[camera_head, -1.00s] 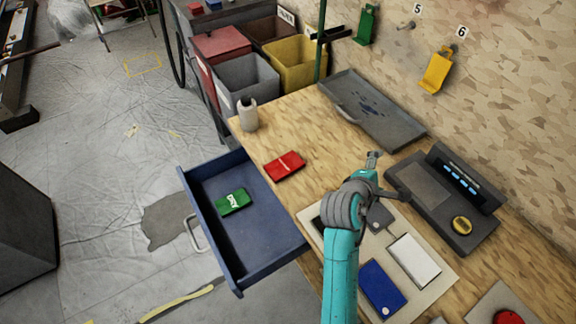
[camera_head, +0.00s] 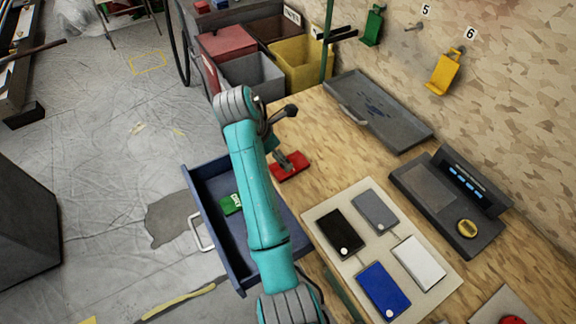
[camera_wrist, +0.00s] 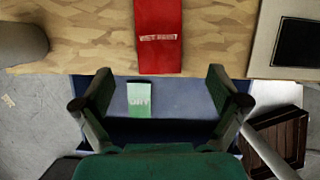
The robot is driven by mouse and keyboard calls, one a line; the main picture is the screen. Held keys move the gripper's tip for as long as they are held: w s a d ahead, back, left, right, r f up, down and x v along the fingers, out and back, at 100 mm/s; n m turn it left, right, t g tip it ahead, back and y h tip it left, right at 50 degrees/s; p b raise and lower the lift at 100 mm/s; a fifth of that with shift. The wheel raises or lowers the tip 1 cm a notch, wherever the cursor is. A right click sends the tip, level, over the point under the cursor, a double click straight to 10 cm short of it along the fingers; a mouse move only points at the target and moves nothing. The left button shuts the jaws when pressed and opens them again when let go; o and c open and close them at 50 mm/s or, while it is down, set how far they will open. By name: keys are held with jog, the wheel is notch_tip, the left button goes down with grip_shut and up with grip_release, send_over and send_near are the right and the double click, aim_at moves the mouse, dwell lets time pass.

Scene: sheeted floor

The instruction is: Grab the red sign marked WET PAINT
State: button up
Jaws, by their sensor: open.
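The red sign (camera_head: 293,169) lies flat on the wooden workbench, close to the open drawer. In the wrist view the red sign (camera_wrist: 158,38) shows pale lettering that reads WET PAINT, and its upper end runs out of the picture. My gripper (camera_head: 284,161) is over the red sign in the head view, partly hidden by my arm. In the wrist view my gripper (camera_wrist: 162,85) is open and empty, its two fingers spread apart below the near end of the sign. I cannot tell its exact height above the bench.
The open blue drawer (camera_wrist: 190,98) holds a green sign (camera_wrist: 141,97) marked DRY. A mat (camera_head: 350,268) with several coloured cards lies to the right. A grey tray (camera_head: 400,127) sits at the back. A white bottle stood near the bench corner and is hidden now.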

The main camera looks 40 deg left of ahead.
jog(key=shift+w+x, duration=0.2)
jog(key=shift+x, duration=3.65)
jog(key=c, duration=1.1)
